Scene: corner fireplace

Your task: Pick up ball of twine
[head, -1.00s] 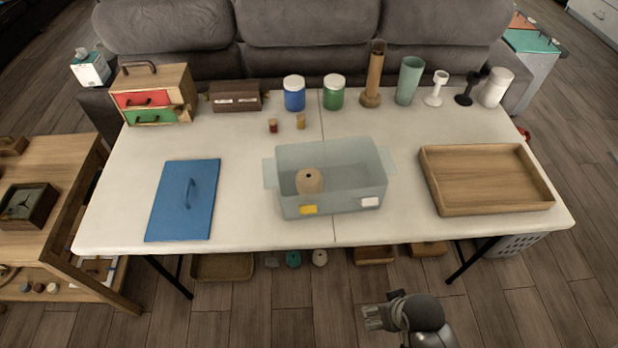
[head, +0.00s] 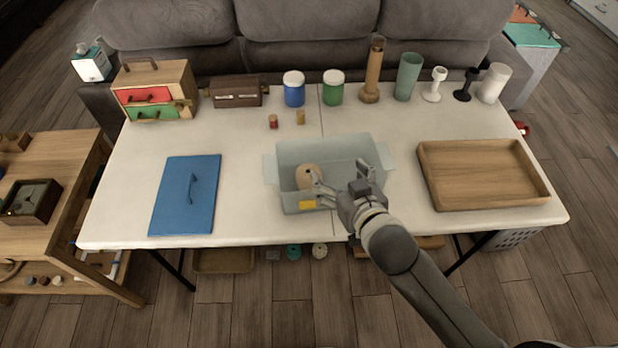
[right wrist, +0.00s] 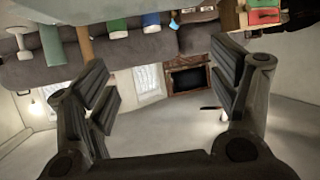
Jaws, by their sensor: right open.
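The ball of twine (head: 306,174) is a tan round ball inside the clear plastic bin (head: 290,152), toward its left side. The bin stands on the white table and has a yellow label on its front. My right gripper (head: 338,176) is open and empty, over the right front part of the bin, to the right of the twine. It hides part of the bin's front wall. In the right wrist view the open fingers (right wrist: 160,85) have nothing between them, and the twine does not show there. My left gripper is not in view.
A blue lid (head: 172,205) lies at the left of the table, and a wooden tray (head: 480,200) at the right. A small drawer chest (head: 180,82), jars (head: 294,92), a tall wooden vase (head: 373,75) and cups line the back. Two small spools stand behind the bin.

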